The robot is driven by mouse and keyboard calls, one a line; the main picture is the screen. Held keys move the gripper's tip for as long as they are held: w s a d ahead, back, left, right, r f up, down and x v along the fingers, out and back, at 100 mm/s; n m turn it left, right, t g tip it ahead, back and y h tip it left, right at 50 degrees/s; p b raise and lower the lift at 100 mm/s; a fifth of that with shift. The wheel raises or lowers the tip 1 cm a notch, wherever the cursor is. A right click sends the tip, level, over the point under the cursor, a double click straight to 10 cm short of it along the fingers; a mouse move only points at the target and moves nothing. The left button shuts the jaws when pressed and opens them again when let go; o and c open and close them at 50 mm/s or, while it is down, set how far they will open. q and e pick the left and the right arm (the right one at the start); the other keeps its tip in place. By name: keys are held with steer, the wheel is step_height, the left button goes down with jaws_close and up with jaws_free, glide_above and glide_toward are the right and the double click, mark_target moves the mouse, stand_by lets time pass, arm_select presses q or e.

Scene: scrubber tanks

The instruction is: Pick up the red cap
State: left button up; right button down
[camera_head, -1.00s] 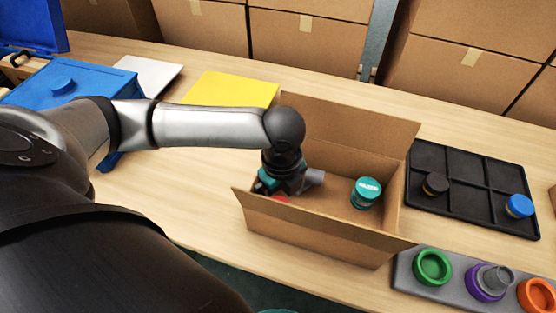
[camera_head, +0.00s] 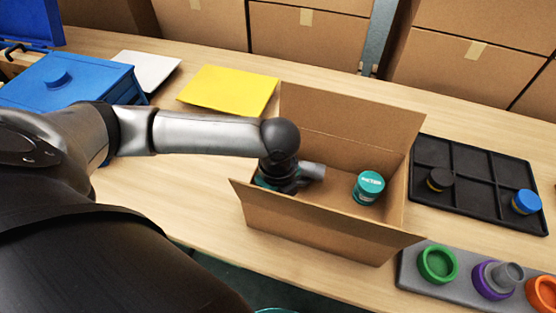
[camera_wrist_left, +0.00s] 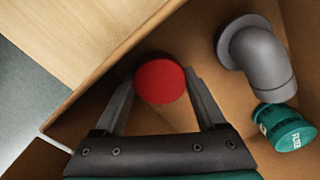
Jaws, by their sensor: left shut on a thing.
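The red cap (camera_wrist_left: 160,80) shows as a round red disc inside the cardboard box in the left wrist view, near the box's wall. My left gripper (camera_wrist_left: 160,86) has a finger on each side of it and is shut on it. In the head view my left gripper (camera_head: 277,184) reaches down into the left part of the open box (camera_head: 310,228); the red cap is hidden there behind the box wall and gripper. My right gripper is not in view.
In the box are a grey pipe elbow (camera_wrist_left: 260,55) and a teal-lidded jar (camera_head: 368,187). To the right are a black divided tray (camera_head: 475,185) and a grey holder with coloured rings (camera_head: 410,271). A blue bin (camera_head: 75,85) and yellow sheet (camera_head: 230,90) lie left.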

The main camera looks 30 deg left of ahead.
arm_select(q)
steer(key=c, duration=0.6)
steer(key=shift+r, duration=0.1)
